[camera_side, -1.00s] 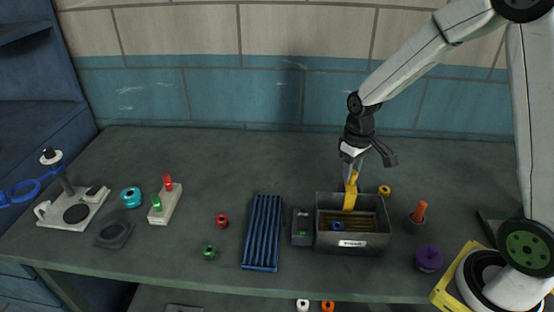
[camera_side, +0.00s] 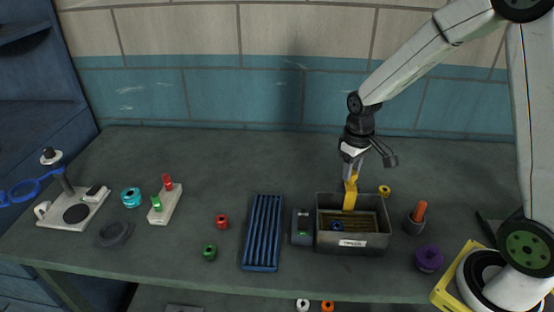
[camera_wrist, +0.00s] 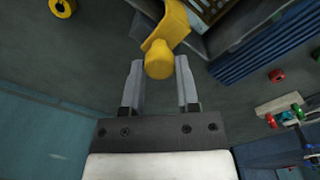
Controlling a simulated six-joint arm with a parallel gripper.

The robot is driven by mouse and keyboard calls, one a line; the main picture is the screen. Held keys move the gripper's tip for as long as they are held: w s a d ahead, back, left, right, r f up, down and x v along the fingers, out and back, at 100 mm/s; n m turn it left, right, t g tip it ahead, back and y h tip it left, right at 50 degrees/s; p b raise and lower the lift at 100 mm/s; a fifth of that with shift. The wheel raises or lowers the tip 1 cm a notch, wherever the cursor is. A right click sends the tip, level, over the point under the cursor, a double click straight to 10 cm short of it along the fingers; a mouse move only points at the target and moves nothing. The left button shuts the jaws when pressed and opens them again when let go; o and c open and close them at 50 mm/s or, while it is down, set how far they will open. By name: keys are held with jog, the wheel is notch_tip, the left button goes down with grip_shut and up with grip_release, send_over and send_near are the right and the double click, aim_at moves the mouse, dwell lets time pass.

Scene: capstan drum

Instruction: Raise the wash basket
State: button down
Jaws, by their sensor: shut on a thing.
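The wash basket shows as a yellow strap-like handle (camera_side: 350,195) rising from a yellow slatted bottom (camera_side: 366,219) inside a grey metal tank (camera_side: 335,246). A small blue ring (camera_side: 337,226) lies in the basket. My gripper (camera_side: 352,172) is above the tank, shut on the top of the handle. In the wrist view the handle's rounded yellow knob (camera_wrist: 159,60) sits between my two fingers (camera_wrist: 161,85). The basket looks low in the tank; its sides are mostly hidden by the tank walls.
A grey box with a green light (camera_side: 302,227) stands against the tank's left side. A blue ribbed tray (camera_side: 262,232) lies further left. A yellow spool (camera_side: 384,191), a cup with an orange handle (camera_side: 416,218) and a purple spool (camera_side: 428,258) are close on the right. The space above is clear.

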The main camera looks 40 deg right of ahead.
jog(key=shift+r, duration=0.15)
jog(key=shift+w+r, duration=0.1)
jog(key=shift+r, duration=2.85)
jog(key=shift+c, duration=1.7)
grip_release()
notch_tip(320, 180, up, 8)
jog(key=shift+f, duration=0.15)
